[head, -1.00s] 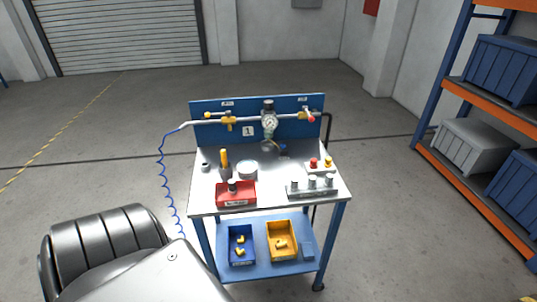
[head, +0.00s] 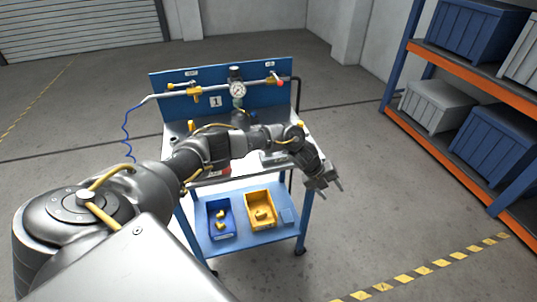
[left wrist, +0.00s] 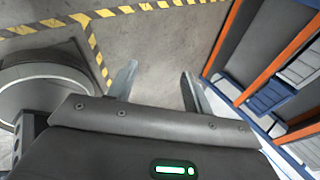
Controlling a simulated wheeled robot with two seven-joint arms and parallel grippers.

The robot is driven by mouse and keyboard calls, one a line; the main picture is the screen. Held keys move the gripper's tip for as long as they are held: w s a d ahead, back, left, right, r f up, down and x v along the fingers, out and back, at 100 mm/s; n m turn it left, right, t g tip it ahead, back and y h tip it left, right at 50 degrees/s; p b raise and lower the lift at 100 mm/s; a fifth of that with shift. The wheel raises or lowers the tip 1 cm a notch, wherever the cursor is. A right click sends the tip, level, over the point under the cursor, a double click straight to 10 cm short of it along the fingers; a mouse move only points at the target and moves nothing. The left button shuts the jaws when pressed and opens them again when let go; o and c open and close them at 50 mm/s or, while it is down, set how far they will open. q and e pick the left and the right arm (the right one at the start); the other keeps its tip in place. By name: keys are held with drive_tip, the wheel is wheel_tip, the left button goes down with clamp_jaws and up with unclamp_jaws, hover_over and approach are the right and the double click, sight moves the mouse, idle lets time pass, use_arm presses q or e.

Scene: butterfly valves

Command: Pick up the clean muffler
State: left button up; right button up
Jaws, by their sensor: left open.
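My left gripper (head: 325,188) is open and empty, beyond the front right corner of the bench (head: 225,180). In the left wrist view its two fingers (left wrist: 158,88) are apart with only bare floor between them. My left arm crosses in front of the bench top and hides most of what stands there. I cannot make out the clean muffler now; the grey rack at the front right of the bench top is largely behind the arm. My right gripper is not in view.
A blue back panel (head: 180,90) carries a pipe, valves and a gauge (head: 238,90). The lower shelf (head: 240,238) holds a blue bin (head: 212,230) and a yellow bin (head: 250,215). An orange-beamed rack (head: 450,140) stands right. Floor right of the bench is clear.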

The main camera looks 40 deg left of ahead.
use_arm(q)
drive_tip(key=s+a+r+m+g+y+b, duration=0.1)
drive_tip(key=s+a+r+m+y, duration=0.2)
drive_tip(key=a+r, duration=0.8)
drive_tip(key=s+a+r+m+g+y+b, duration=0.1)
drive_tip(key=s+a+r+m+y, duration=0.25)
drive_tip(key=a+r, duration=0.8)
drive_tip(key=f, duration=0.2)
drive_tip(key=f+p, duration=0.1)
drive_tip(key=f, duration=0.2)
drive_tip(key=w+a+f, duration=0.1)
drive_tip(key=f, duration=0.1)
drive_tip(key=shift+a+f, duration=0.1)
drive_tip(key=shift+f, duration=0.05)
drive_tip(key=shift+f+p, duration=0.45)
drive_tip(key=shift+p, duration=0.2)
drive_tip(key=f, duration=0.2)
drive_tip(key=f+p, duration=0.1)
drive_tip(key=shift+w+a+f, duration=0.25)
drive_tip(key=shift+f, duration=0.4)
drive_tip(key=shift+c, duration=0.3)
